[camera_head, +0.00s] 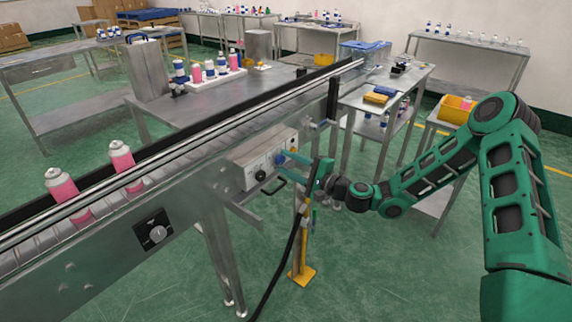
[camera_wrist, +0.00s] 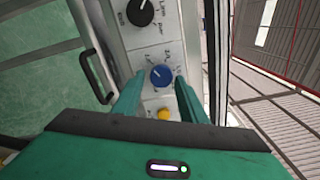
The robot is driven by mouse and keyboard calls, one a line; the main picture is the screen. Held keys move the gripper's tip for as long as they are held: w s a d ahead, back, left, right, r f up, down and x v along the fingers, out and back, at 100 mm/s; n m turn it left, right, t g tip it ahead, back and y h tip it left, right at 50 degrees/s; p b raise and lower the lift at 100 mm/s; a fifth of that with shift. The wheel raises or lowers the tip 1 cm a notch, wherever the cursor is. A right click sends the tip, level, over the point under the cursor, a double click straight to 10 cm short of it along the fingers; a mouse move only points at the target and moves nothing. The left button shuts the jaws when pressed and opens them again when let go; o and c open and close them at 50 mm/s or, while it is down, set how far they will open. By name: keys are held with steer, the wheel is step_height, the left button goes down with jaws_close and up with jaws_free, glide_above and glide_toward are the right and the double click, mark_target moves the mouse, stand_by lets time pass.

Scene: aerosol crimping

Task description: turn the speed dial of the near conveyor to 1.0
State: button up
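The near conveyor (camera_head: 190,160) runs diagonally across the head view. A light grey control box (camera_head: 258,160) is mounted on its side. In the wrist view, the box face carries a blue dial (camera_wrist: 161,76) with a printed scale, a black dial (camera_wrist: 140,12) and a yellow button (camera_wrist: 163,114). The scale numbers are too small to read. My gripper (camera_head: 283,164) is at the right part of the box. In the wrist view my gripper (camera_wrist: 159,84) is open, one green finger on each side of the blue dial. I cannot tell whether the fingers touch it.
Another knob on a black plate (camera_head: 155,231) sits on the conveyor side at the lower left. Pink cans (camera_head: 122,156) stand on the belt. A black handle (camera_wrist: 96,77) is left of the dial in the wrist view. A yellow-footed stand (camera_head: 302,273) is below my gripper.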

steer(key=shift+o, duration=0.3)
steer(key=shift+s, duration=0.1)
steer(key=v, duration=1)
steer(key=shift+s+d, duration=0.2)
